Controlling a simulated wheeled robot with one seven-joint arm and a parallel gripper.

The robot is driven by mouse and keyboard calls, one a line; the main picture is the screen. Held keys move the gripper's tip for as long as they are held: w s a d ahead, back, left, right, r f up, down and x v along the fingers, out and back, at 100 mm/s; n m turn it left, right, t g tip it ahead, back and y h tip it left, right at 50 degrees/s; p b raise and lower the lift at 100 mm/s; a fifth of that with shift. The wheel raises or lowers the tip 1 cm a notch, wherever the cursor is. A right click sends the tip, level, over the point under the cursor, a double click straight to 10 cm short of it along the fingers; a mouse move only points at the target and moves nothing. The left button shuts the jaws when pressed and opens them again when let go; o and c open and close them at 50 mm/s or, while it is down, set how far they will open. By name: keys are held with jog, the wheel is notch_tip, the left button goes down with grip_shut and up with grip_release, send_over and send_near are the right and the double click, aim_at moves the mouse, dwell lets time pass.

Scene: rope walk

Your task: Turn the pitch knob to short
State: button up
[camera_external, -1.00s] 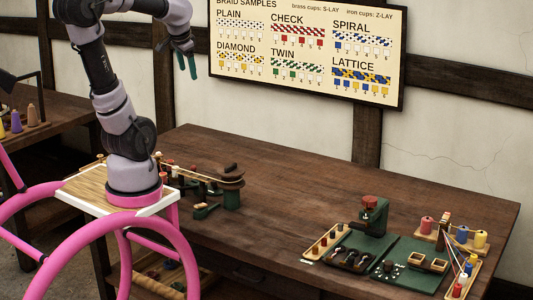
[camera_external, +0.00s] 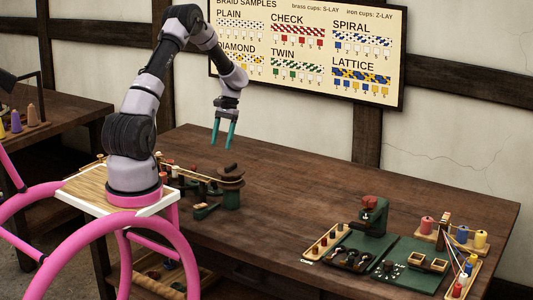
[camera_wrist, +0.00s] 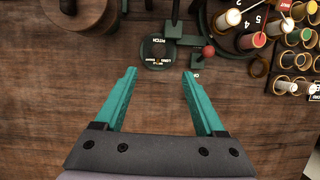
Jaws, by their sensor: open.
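The pitch knob (camera_wrist: 159,52) is a small dark green round dial in the wrist view, at the upper middle. The word PITCH stands above it, and small lettering that seems to include LONG is on it; the exact pointer setting is too small to read. My gripper (camera_wrist: 160,73) has two teal fingers spread apart and empty. In the wrist view the fingertips lie just below the dial, one to each side. In the external view my gripper (camera_external: 223,147) hangs pointing down above the green machine (camera_external: 231,195); the knob cannot be made out there.
A red ball-topped lever (camera_wrist: 208,51) is close right of the dial. A round dark part (camera_wrist: 80,12) is at upper left, and a cluster of cups and pegs (camera_wrist: 285,60) at right. The bench (camera_external: 300,190) is bare between the machine and the green tool mat (camera_external: 405,275).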

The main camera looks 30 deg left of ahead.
aim_at(217, 179)
jog(key=x, duration=1.4)
jog(key=shift+w+f, duration=0.15)
jog(key=shift+w, duration=0.2)
grip_shut()
